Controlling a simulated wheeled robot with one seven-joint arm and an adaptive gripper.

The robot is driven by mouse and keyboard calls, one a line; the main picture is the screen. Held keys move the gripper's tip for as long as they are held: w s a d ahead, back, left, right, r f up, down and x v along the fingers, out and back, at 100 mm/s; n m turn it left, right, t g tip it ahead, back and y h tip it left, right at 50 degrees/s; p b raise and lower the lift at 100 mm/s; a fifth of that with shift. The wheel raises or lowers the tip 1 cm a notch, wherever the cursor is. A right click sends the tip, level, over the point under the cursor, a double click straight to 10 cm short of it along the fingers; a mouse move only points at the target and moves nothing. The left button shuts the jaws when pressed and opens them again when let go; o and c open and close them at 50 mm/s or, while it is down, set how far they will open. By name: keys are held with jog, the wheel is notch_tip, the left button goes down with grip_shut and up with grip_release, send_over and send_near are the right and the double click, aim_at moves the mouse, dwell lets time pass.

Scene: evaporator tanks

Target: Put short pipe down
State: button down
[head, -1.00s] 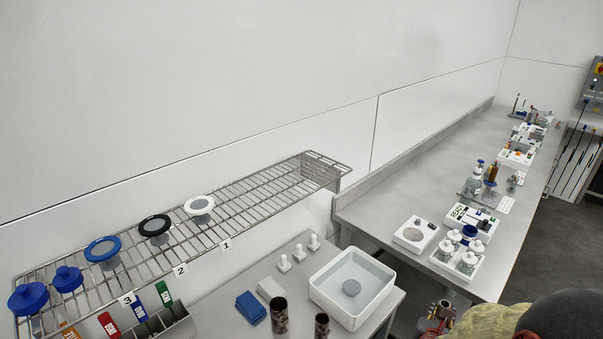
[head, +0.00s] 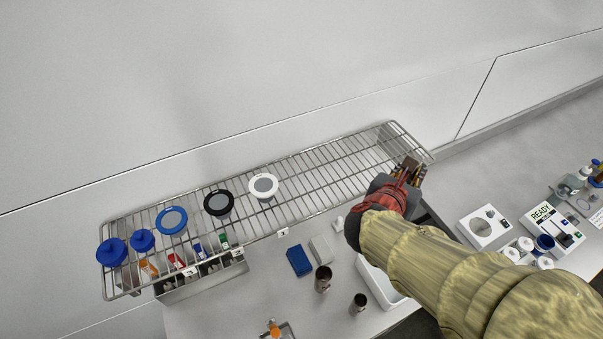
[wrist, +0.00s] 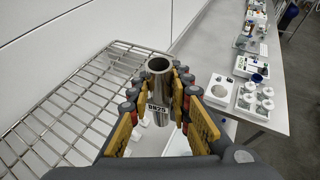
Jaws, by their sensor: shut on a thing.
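My gripper (head: 412,170) is at the right end of the wire rack (head: 335,160) in the head view. In the wrist view my gripper (wrist: 156,100) is shut on a short steel pipe (wrist: 159,82). The pipe is a hollow cylinder, open end towards the camera, with a "DN25" label. The rack (wrist: 62,118) lies to the left of and behind the pipe there. I cannot tell whether the pipe's lower end touches anything. In the head view the pipe is mostly hidden by the fingers.
Blue, black and white ringed pieces (head: 218,203) and blue-capped items (head: 112,251) occupy the rack's left half; its right half looks bare. Two dark cylinders (head: 323,279) and a blue block (head: 299,260) stand on the table below. A white basin (head: 375,290) is partly behind my arm.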

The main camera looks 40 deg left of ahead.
jog(key=s+a+r+n+y+p, duration=0.25)
jog(key=s+a+r+p, duration=0.35)
jog(key=s+a+r, duration=0.55)
jog(key=w+a+f+p, duration=0.1)
jog(key=w+f, duration=0.2)
jog(key=w, duration=0.1)
jog(key=w+a+f, duration=0.2)
jog(key=w+f, duration=0.2)
jog(key=w+a+f+p, duration=0.1)
jog(key=w+f, duration=0.3)
jog(key=shift+w+a+f+p, duration=0.15)
jog(key=shift+w+a+p, duration=0.15)
jog(key=shift+a, duration=0.1)
jog(key=shift+s+d, duration=0.1)
jog(key=shift+f, duration=0.15)
jog(key=shift+f+b, duration=0.1)
jog(key=shift+b, duration=0.2)
jog(key=c, duration=1.6)
grip_release()
jog(key=shift+c, duration=0.2)
